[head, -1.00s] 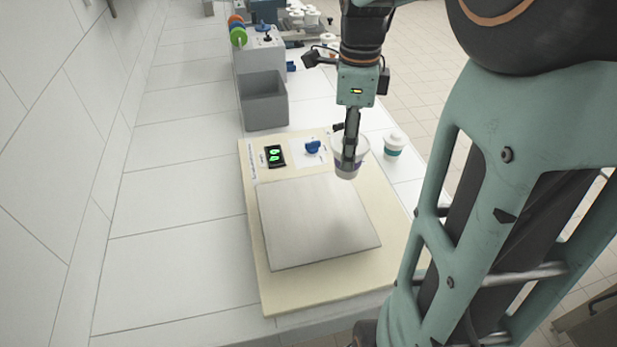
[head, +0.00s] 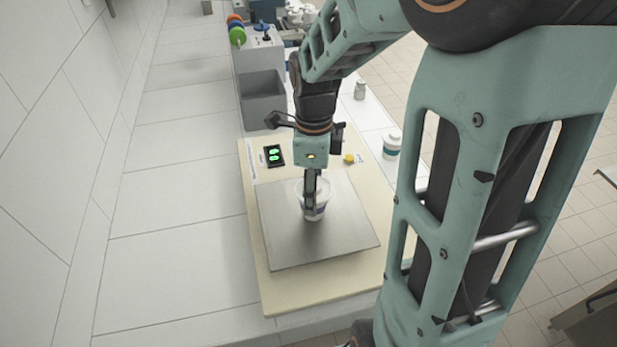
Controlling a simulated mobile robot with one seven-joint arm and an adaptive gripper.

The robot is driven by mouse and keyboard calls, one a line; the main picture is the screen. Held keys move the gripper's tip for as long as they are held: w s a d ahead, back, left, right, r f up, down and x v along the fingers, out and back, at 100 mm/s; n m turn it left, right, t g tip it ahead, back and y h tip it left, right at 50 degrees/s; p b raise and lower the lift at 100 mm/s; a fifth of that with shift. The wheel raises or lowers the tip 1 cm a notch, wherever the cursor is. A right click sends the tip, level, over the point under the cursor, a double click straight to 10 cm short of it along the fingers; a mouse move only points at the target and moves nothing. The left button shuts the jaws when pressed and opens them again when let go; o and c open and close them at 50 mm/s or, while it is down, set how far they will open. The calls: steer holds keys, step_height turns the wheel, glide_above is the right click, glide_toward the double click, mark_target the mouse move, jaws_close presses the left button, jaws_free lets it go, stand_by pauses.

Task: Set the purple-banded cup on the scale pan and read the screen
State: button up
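A white cup with a purple-blue band (head: 315,212) is at my gripper (head: 311,190), over the upper middle of the square metal scale pan (head: 300,248). My gripper points down with its fingers at the cup wall, and the cup looks upright and held. I cannot tell whether the cup's base touches the pan. The small black screen (head: 273,155) behind the pan shows green digits, too small to read with certainty. The scale's cream base (head: 300,300) lies around the pan.
A white cup with a teal band (head: 392,146) stands right of the scale. A yellow knob (head: 349,159) sits behind the pan. A grey bin (head: 263,99) is behind the scale, and a small grey jar (head: 360,89) stands farther back. The counter at left is clear.

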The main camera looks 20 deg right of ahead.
steer(key=shift+f, duration=0.1)
steer(key=o, duration=1.3)
step_height(320, 180, up, 12)
steer(key=shift+r, duration=0.15)
